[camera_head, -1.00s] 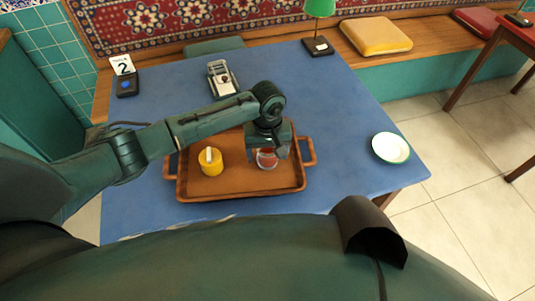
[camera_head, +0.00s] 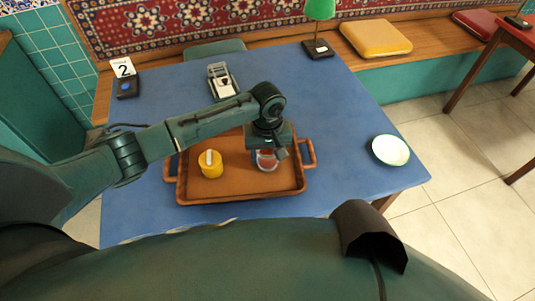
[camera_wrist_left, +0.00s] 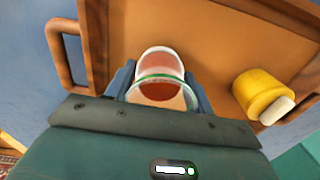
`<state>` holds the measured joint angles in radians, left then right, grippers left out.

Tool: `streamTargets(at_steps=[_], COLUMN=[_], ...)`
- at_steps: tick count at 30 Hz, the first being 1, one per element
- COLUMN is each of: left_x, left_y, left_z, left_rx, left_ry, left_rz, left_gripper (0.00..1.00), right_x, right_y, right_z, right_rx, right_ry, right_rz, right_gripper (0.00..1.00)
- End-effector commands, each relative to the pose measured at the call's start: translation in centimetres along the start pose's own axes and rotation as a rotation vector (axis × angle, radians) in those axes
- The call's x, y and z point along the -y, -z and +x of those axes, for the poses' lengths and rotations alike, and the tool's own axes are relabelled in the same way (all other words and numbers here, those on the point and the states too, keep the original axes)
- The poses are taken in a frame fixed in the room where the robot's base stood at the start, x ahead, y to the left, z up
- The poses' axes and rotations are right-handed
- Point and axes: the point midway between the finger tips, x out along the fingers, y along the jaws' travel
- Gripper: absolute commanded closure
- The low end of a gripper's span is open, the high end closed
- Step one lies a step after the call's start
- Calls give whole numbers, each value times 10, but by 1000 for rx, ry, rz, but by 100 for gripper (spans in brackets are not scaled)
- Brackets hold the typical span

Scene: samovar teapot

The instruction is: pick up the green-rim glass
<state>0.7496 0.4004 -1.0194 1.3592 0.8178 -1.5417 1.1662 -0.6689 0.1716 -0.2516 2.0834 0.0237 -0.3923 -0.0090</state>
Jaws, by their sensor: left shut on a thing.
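The green-rim glass (camera_wrist_left: 163,92) is clear, with a green band at its rim and something reddish-brown showing through it. In the wrist view it sits between the two fingers of my left gripper (camera_wrist_left: 160,88), which is shut on it. In the head view the glass (camera_head: 267,160) shows just below my left gripper (camera_head: 270,150), over the right part of the brown tray (camera_head: 240,196). I cannot tell whether its base touches the tray. My right gripper is not in view.
A yellow pot with a white top (camera_head: 210,164) stands on the tray, left of the glass. A green-rimmed white plate (camera_head: 390,150) lies at the table's right. A metal device (camera_head: 222,82), a number 2 card (camera_head: 123,67) and a green lamp (camera_head: 319,10) stand farther back.

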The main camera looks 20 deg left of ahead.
Motion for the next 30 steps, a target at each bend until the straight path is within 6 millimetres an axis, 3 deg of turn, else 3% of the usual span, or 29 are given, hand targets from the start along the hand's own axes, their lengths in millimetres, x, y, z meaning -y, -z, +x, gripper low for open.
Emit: streamTargets(at_steps=[30], left_x=[-1], left_y=[1], left_z=[-86], left_rx=[-1], left_ry=[-3], left_rz=[-1], left_gripper=[75], right_x=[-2], right_y=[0], right_z=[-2], right_rx=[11], right_ry=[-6], right_rz=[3], right_gripper=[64])
